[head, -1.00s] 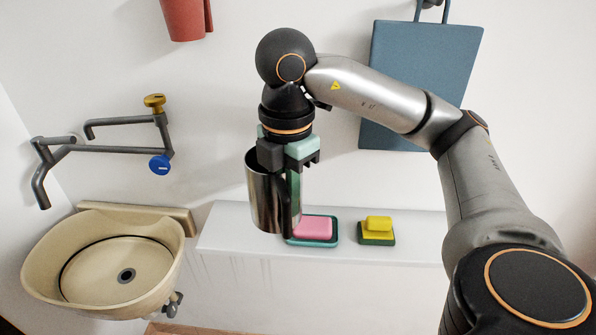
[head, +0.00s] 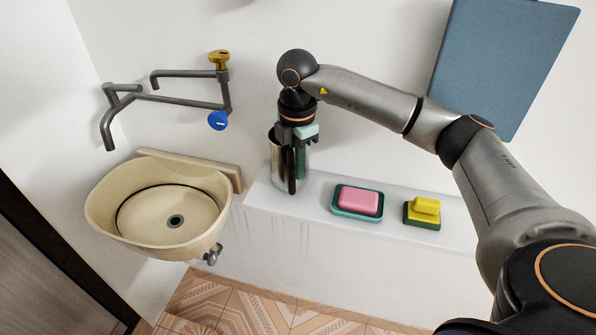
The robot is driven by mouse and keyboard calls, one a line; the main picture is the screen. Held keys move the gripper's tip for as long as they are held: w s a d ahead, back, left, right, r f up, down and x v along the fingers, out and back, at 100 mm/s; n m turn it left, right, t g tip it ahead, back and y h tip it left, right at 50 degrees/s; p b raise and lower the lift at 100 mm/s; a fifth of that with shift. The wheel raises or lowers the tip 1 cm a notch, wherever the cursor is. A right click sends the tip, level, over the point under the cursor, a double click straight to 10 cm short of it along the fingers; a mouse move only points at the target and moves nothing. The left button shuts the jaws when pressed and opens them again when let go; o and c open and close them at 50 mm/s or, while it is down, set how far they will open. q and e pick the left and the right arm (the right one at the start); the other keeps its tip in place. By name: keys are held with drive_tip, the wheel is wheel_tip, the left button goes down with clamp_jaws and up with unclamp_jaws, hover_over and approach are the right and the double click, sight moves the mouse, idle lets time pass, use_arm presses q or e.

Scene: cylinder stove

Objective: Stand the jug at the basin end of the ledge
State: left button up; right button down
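The jug (head: 275,162) is a shiny metal cylinder with a dark handle. It is upright at the left end of the white ledge (head: 310,207), the end by the beige basin (head: 103,203). Its base appears at or just above the ledge top; I cannot tell whether it touches. My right gripper (head: 299,150) comes down from above and is shut on the jug's handle, which hides part of the jug. My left gripper is not in view.
A pink soap (head: 358,200) in a teal dish (head: 343,211) and a yellow and green sponge (head: 423,215) lie on the ledge, right of the jug. Taps with blue (head: 218,120) and yellow (head: 219,58) knobs are on the wall above the basin. A blue board (head: 500,65) hangs at upper right.

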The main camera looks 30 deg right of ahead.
drive_tip(key=shift+f, duration=1.05)
drive_tip(key=shift+f, duration=0.15)
drive_tip(key=c, duration=1.1)
unclamp_jaws()
